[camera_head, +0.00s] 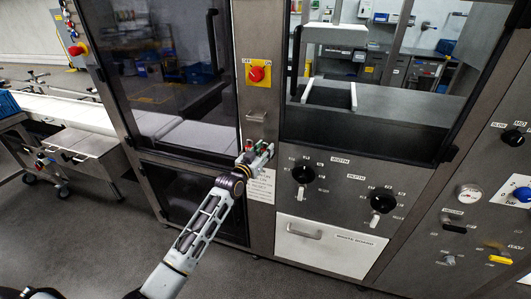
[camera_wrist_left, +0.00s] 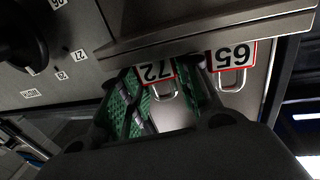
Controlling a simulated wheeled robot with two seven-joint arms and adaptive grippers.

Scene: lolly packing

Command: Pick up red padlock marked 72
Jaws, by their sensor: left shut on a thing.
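The red padlock marked 72 (camera_wrist_left: 157,72) shows in the left wrist view, upside down, with its light metal shackle toward the camera. My left gripper (camera_wrist_left: 160,88) has its green-padded fingers on either side of it and is shut on it. A second red-edged padlock, marked 65 (camera_wrist_left: 233,55), is just to the right, outside the fingers. In the head view my left gripper (camera_head: 259,153) is at the narrow metal panel between the two machine windows; the padlocks are too small to read there. My right gripper is not in view.
A red stop button on a yellow plate (camera_head: 257,73) is above the gripper. Black width and depth knobs (camera_head: 303,174) are to its right, over a white drawer (camera_head: 325,245). A conveyor (camera_head: 70,113) stands at the left. The grey floor at lower left is clear.

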